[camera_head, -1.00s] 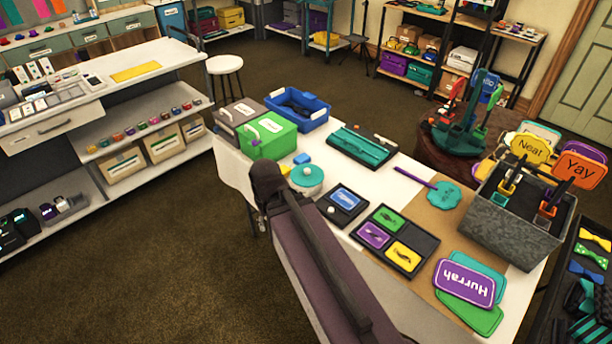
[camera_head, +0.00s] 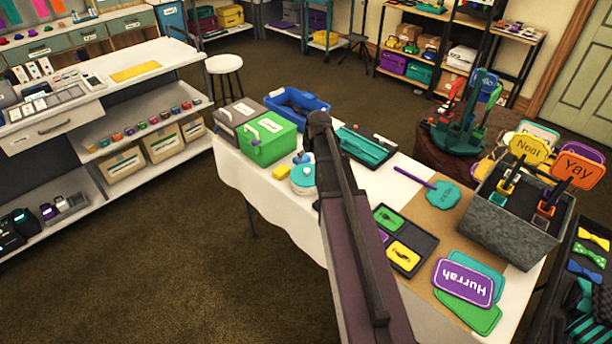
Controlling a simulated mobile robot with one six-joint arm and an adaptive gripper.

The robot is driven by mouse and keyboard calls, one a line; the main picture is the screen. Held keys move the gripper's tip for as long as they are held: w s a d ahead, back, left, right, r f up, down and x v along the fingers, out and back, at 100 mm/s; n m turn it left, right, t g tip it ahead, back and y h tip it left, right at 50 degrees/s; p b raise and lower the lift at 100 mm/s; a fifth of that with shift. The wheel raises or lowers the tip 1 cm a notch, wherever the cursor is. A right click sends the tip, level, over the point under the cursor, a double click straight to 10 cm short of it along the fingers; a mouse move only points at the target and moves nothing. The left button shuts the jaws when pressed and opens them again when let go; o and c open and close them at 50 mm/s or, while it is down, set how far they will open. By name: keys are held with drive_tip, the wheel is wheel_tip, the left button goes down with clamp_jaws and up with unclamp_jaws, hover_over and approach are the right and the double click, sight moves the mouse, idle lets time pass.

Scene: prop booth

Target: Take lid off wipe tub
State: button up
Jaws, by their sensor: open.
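The wipe tub (camera_head: 302,188) is a small round white tub near the left front edge of the white-covered table. Its teal lid (camera_head: 303,174) sits on top of it. My arm crosses the table just right of the tub, and its dark upper end rises in front of the table's back part. I cannot make out my gripper; its fingers seem hidden behind my arm. Nothing is seen touching the lid.
A yellow block (camera_head: 282,172) and a blue item (camera_head: 303,157) lie close by the tub. Behind stand a green box (camera_head: 268,140), a grey box (camera_head: 236,113) and a blue bin (camera_head: 318,102). A black tray (camera_head: 417,236) lies right of my arm.

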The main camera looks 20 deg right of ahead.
drive_tip(key=d, duration=0.1)
drive_tip(key=w+d, duration=0.1)
drive_tip(key=shift+w+d+r, duration=0.15)
drive_tip(key=shift+d, duration=0.15)
drive_tip(key=b, duration=0.8)
approach(307, 170)
drive_tip(key=x, duration=0.5)
drive_tip(key=shift+w+d, duration=0.2)
drive_tip(key=b+x, duration=0.3)
drive_tip(key=shift+s+a+f, duration=0.1)
drive_tip(key=shift+a+f, duration=0.1)
drive_tip(key=shift+f, duration=0.15)
drive_tip(key=shift+b+x, duration=0.85)
drive_tip(key=shift+b, duration=0.15)
drive_tip(key=shift+r, duration=0.1)
